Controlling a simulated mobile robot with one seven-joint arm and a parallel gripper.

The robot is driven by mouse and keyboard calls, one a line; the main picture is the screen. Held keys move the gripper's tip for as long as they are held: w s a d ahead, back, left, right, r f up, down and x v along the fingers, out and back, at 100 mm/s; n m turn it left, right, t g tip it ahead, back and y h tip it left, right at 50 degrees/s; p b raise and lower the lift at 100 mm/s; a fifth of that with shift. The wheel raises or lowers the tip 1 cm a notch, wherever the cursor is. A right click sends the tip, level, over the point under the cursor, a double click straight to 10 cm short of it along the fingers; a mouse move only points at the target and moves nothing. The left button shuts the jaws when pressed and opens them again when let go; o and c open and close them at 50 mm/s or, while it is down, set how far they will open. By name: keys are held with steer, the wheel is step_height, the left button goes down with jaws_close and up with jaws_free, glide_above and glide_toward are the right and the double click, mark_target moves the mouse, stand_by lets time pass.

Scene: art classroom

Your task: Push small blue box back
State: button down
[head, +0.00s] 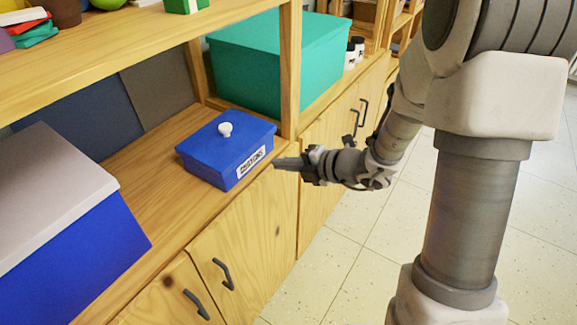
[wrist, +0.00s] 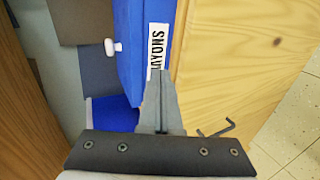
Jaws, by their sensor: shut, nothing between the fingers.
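The small blue box (head: 225,148) stands on the wooden shelf, close to its front edge. It has a white knob on its lid and a white label reading "CRAYONS" on its front. In the wrist view the box (wrist: 133,45) is at top centre, with part of its label behind my fingers. My gripper (head: 279,163) is shut and empty, just right of the box's front right corner and pointing at it. In the wrist view the fingertips of my gripper (wrist: 162,75) overlap the label's lower end. I cannot tell whether they touch the box.
A larger blue box with a pale lid (head: 50,200) stands on the shelf at left. A wooden upright (head: 290,70) rises just behind the small box, with a big green box (head: 270,65) beyond. Cabinet doors with dark handles (head: 223,274) are below. Shelf behind the small box looks clear.

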mark_target(252, 163)
steer(key=shift+b+x, duration=1.35)
steer(key=shift+x, duration=2.45)
steer(key=shift+w+a+r+p, duration=0.1)
steer(key=shift+w+a+p, duration=0.45)
steer(key=shift+w+a, duration=1.9)
steer(key=shift+w+a+f+p, duration=0.1)
steer(key=shift+w+a+p, duration=0.4)
steer(key=shift+w+a, duration=1.9)
steer(key=shift+w+a+r+p, duration=0.1)
steer(key=shift+w+a+p, duration=0.45)
steer(key=shift+w+a, duration=1.9)
steer(key=shift+s+d, duration=0.15)
steer(key=shift+s, duration=0.8)
steer(key=shift+s+d, duration=0.15)
steer(key=shift+s, duration=0.8)
